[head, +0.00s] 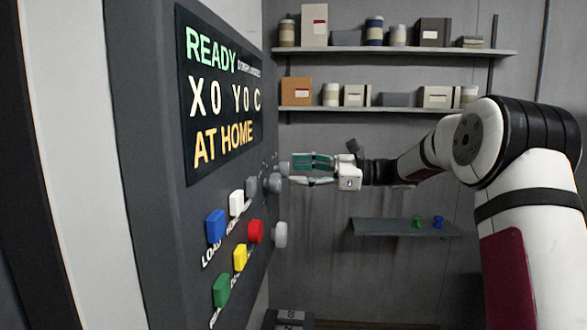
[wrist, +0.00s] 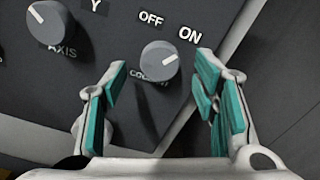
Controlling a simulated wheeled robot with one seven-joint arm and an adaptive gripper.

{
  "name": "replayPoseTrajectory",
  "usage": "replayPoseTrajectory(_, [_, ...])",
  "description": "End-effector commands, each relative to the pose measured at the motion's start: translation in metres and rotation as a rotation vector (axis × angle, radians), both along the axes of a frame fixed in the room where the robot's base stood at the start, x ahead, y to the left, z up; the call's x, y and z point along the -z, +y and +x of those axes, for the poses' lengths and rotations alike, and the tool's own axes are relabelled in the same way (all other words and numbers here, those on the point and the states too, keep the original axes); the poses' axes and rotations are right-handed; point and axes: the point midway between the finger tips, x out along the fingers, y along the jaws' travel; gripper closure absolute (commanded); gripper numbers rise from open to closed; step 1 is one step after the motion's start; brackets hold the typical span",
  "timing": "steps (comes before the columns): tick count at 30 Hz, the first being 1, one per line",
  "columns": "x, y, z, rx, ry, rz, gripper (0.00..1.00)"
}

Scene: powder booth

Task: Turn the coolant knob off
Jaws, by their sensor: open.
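The coolant knob (wrist: 158,62) is a round grey knob on the dark control panel, seen in the wrist view with OFF above it and ON to its upper right. Its white pointer line slants up and right, toward the ON side. My gripper (wrist: 160,70) is open, with one teal-padded finger on each side of the knob and gaps showing. I cannot tell how deep the fingertips reach around it. In the head view my gripper (head: 290,171) points left at the panel, its tips close to the grey knobs, which partly overlap there.
The axis knob (wrist: 50,28) sits left of the coolant knob. Coloured buttons, including a red one (head: 255,231), and another grey knob (head: 280,235) are lower on the panel. The display (head: 220,95) reads READY and AT HOME. A small shelf (head: 405,228) is on the back wall.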

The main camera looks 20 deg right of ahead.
Motion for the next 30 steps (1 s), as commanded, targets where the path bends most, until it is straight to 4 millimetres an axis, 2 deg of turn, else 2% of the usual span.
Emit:
replayPoseTrajectory(6, [-0.001,0.018,0.008,0.0,-0.001,0.0,0.46])
replayPoseTrajectory(16, [0.0,0.021,0.009,0.001,-0.001,-0.001,0.46])
replayPoseTrajectory(17, [0.0,0.021,0.009,0.001,-0.001,-0.001,0.5])
replayPoseTrajectory(21, [0.0,0.021,0.009,0.001,-0.001,-0.001,0.82])
replayPoseTrajectory(23, [0.0,0.021,0.009,0.001,-0.001,-0.001,0.94])
replayPoseTrajectory(30, [0.0,0.021,0.009,0.001,-0.01,-0.005,0.94])
